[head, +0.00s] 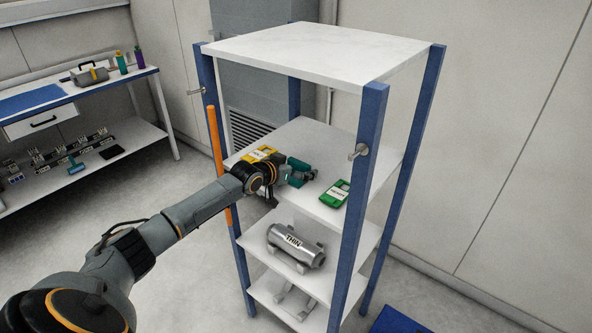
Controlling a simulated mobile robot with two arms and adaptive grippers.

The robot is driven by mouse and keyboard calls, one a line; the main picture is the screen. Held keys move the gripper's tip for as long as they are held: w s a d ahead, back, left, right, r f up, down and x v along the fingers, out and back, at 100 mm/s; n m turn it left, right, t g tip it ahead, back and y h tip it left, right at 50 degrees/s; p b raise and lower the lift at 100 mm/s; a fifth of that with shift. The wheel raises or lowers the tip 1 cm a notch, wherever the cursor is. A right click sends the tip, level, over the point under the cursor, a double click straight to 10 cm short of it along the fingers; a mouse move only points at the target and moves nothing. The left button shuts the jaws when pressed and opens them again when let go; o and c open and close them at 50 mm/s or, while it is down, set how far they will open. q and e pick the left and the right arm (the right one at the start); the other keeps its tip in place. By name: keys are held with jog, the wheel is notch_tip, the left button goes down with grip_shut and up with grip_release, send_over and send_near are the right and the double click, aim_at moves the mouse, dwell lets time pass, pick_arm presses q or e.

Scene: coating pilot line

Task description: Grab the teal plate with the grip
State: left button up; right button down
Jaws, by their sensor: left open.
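The teal plate (296,163) is on the second shelf from the top of a blue-posted rack, between a yellow item and a green item. It is small here and partly covered by my gripper, so its grip cannot be made out clearly. My left gripper (299,179) is open at the near side of the teal plate, very close to it. Whether the fingers touch it or stand around its grip cannot be told. My right gripper is not in view.
A yellow item (260,154) lies left of the teal plate and a green item (336,193) right of it. The rack's front blue post (363,150) and top board (320,52) bound the space. A silver cylinder (294,246) lies one shelf below. A workbench (62,112) stands at left.

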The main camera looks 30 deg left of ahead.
pick_arm(q)
jog(key=c, duration=1.1)
jog(key=shift+c, duration=0.5)
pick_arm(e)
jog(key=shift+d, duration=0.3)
